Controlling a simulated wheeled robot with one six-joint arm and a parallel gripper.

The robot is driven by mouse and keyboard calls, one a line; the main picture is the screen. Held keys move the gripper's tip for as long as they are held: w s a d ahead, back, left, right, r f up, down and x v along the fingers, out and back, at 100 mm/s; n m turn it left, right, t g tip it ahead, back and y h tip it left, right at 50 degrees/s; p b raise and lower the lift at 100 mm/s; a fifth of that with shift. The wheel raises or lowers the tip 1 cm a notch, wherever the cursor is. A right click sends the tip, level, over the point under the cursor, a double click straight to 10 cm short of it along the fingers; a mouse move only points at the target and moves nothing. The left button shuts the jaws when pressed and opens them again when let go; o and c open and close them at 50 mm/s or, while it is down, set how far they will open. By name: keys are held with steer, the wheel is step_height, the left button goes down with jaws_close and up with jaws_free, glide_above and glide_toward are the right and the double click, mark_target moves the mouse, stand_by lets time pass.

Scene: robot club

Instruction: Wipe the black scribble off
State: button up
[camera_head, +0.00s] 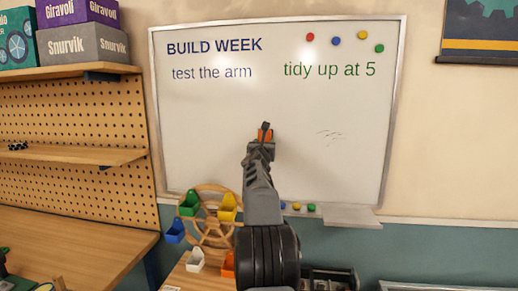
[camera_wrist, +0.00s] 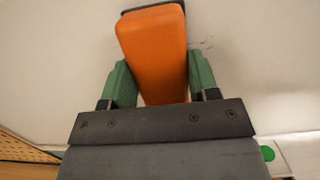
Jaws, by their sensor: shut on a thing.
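The black scribble (camera_head: 330,135) shows as a few thin, broken strokes on the right half of the whiteboard (camera_head: 215,125). In the wrist view a few faint dark marks (camera_wrist: 207,44) lie just right of the eraser. My gripper (camera_head: 262,141) is in front of the board, left of the scribble. It is shut on an orange eraser (camera_wrist: 152,50) with a dark far end, held between green fingers. The eraser (camera_head: 265,134) is at or close to the board; I cannot tell whether it touches. My arm hides part of the board's lower middle.
Blue and green writing (camera_head: 330,70) and several round magnets (camera_head: 336,41) are on the upper board. A ledge (camera_head: 350,214) runs below it. A wooden wheel with coloured bins (camera_head: 212,220) stands at lower left, beside a pegboard shelf (camera_head: 75,153).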

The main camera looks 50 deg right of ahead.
steer(key=shift+s+d+b, duration=0.45)
steer(key=shift+s, duration=0.3)
steer(key=shift+s+d+b, duration=0.4)
steer(key=shift+s+d, duration=0.05)
steer(key=shift+s, duration=0.25)
steer(key=shift+s+d+b, duration=0.45)
steer(key=shift+s, duration=0.3)
steer(key=shift+s+d, duration=0.15)
steer(key=shift+d, duration=0.05)
steer(key=shift+r, duration=0.1)
steer(key=shift+a, duration=0.1)
steer(key=shift+w+a+p, duration=0.3)
steer(key=shift+w, duration=0.3)
steer(key=shift+w+a+p, duration=0.3)
steer(key=shift+w+a, duration=0.05)
steer(key=shift+w, duration=0.3)
steer(key=shift+w+a+p, duration=0.3)
steer(key=shift+w, duration=0.3)
steer(key=shift+w+a+p, duration=0.4)
steer(key=shift+w+a, duration=0.25)
steer(key=shift+w, duration=0.4)
steer(key=shift+w+a+p, duration=0.45)
steer(key=shift+w+a, duration=0.25)
steer(key=shift+w, duration=0.3)
steer(key=shift+w+a+p, duration=0.4)
steer(key=shift+w+a, duration=0.25)
steer(key=shift+w, duration=0.4)
